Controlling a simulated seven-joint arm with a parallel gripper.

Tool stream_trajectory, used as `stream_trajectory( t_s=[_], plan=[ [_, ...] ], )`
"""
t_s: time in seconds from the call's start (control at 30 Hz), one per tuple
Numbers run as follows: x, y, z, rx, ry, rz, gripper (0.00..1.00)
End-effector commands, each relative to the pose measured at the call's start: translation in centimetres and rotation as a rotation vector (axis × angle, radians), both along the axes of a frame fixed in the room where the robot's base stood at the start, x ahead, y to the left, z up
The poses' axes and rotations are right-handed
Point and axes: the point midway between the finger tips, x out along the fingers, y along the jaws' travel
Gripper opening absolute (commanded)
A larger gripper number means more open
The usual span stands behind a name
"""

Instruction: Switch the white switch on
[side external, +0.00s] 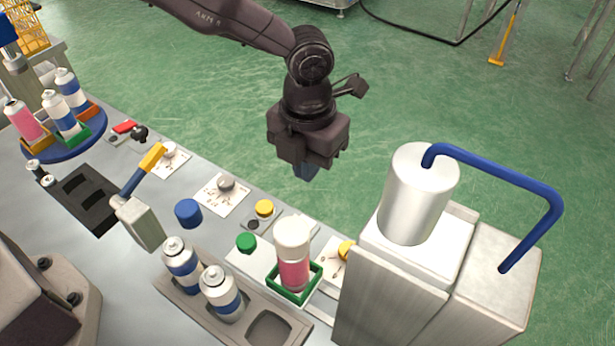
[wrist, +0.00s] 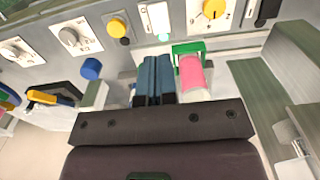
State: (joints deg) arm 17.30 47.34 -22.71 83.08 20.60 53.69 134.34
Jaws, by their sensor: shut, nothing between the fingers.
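A pale, upright white switch (wrist: 154,17) is on the panel at the top middle of the wrist view, right of a yellow knob. Its setting is too small to read. In the side view the white can top mostly hides this part of the panel. My gripper (wrist: 158,62) has its two blue fingers shut together and empty. In the wrist view its tips lie below the switch, apart from it. In the side view my gripper (side external: 306,172) hangs above and behind the panel.
A pink-and-white can (side external: 293,262) stands in a green holder (side external: 316,285), close right of my fingers in the wrist view. A yellow knob (side external: 264,208), a green cap (side external: 246,243) and a yellow dial (side external: 346,250) are nearby. A tall metal cylinder (side external: 418,195) with a blue pipe stands right.

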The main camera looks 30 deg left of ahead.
Motion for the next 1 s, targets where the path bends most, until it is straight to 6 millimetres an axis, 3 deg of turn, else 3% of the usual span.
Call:
stream_trajectory(
  t_s=[0.3,0.5,0.7,1.0],
  plan=[
    [-0.1,0.0,-6.9,0.003,0.004,-0.001,0.0],
    [-0.1,0.0,-10.4,0.002,0.002,-0.001,0.0],
    [0.0,0.0,-12.1,0.001,0.001,0.001,0.0],
    [0.0,0.0,-12.3,0.0,0.0,0.0,0.0]
  ],
)
